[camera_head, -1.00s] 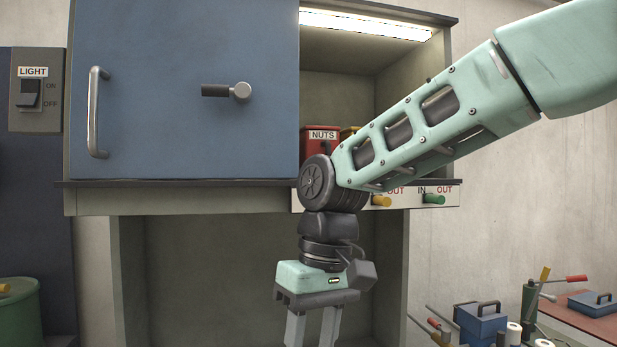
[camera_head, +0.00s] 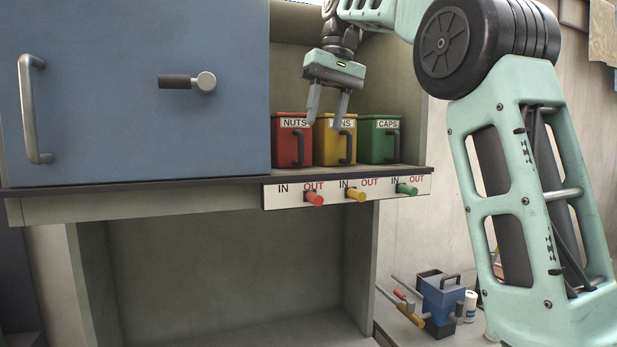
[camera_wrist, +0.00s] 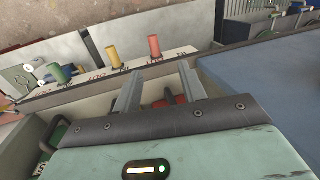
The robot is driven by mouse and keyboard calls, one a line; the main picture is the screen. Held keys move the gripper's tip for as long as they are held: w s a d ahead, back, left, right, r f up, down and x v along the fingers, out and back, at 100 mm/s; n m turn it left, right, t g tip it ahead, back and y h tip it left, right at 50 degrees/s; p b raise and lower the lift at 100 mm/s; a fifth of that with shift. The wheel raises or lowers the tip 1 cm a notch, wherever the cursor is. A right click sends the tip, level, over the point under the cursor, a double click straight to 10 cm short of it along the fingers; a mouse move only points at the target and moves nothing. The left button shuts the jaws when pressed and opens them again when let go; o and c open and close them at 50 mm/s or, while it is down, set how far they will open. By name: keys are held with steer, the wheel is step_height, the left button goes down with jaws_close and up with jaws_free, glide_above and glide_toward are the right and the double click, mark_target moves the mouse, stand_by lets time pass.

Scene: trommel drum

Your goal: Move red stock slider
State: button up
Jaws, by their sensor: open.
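The red stock slider (camera_head: 314,199) is a short red knob on the white IN/OUT strip (camera_head: 275,196) under the shelf edge. It sits below its OUT label. It also shows in the wrist view (camera_wrist: 153,47), beyond the fingertips. My gripper (camera_head: 327,118) is open and empty, pointing down in front of the red and yellow bins, above the strip. Its fingers also show in the wrist view (camera_wrist: 159,72), apart from the slider. Something red shows between and below the fingers there, probably the red bin.
A red NUTS bin (camera_head: 284,150), a yellow bin (camera_head: 328,150) and a green CAPS bin (camera_head: 374,150) stand on the shelf. Yellow (camera_head: 356,195) and green (camera_head: 406,189) sliders sit right of the red one. A blue door panel (camera_head: 130,110) is at left. Space below the strip is clear.

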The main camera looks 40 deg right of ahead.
step_height(320, 180, up, 2)
steer(key=d, duration=0.2)
steer(key=b, duration=0.2)
glide_toward(318, 188)
steer(key=a+f, duration=0.1)
steer(key=f, duration=0.2)
steer(key=s+a+f, duration=0.1)
steer(key=a+f, duration=0.1)
steer(key=f, duration=0.1)
steer(key=s+a+f, duration=0.1)
steer(key=f, duration=0.2)
steer(key=shift+s+a, duration=0.2)
steer(key=shift+a, duration=0.05)
